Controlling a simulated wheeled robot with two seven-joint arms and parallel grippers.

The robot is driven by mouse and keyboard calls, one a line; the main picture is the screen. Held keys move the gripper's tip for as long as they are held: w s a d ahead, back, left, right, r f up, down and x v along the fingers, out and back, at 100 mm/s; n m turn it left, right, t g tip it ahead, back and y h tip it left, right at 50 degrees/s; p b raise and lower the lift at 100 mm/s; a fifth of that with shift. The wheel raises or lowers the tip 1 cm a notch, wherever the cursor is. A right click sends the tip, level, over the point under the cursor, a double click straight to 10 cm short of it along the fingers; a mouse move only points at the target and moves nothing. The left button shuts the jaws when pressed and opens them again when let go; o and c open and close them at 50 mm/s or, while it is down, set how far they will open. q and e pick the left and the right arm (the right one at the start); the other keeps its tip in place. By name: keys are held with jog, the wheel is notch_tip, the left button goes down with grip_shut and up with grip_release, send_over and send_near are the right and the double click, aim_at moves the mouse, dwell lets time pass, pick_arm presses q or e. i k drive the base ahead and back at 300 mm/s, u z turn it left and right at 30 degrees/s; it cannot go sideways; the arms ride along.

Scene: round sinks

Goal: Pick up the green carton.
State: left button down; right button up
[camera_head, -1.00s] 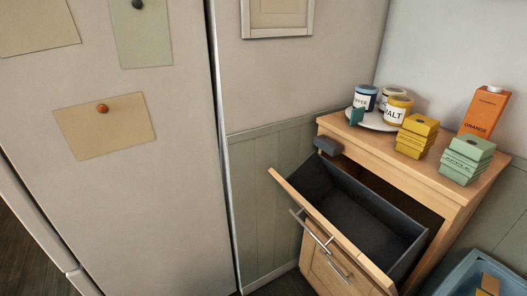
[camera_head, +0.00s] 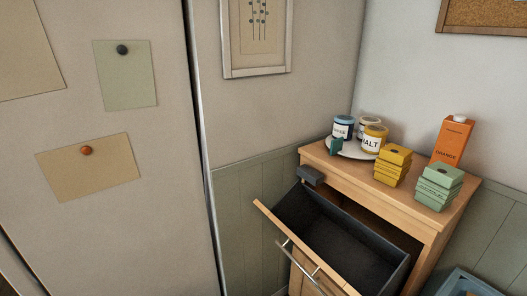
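Two green items sit on the wooden cabinet (camera_head: 345,188) in the head view. A pale green ridged carton (camera_head: 438,187) stands at the right front of the top. It has dark print on its front and a dark spot on its lid. A small dark teal-green block (camera_head: 336,146) stands at the left by the white plate. Neither of my grippers is in view.
A yellow ridged carton (camera_head: 392,166) stands left of the green one, and an orange juice carton (camera_head: 452,140) behind it. Labelled jars (camera_head: 374,139) stand on a white plate (camera_head: 357,154). The cabinet's tilt-out bin (camera_head: 335,240) hangs open in front. A blue tub (camera_head: 462,283) is at lower right.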

aim_at(434, 196)
jog(key=z, duration=1.85)
jog(key=k, duration=0.95)
jog(key=u, duration=0.85)
jog(key=i, duration=0.5)
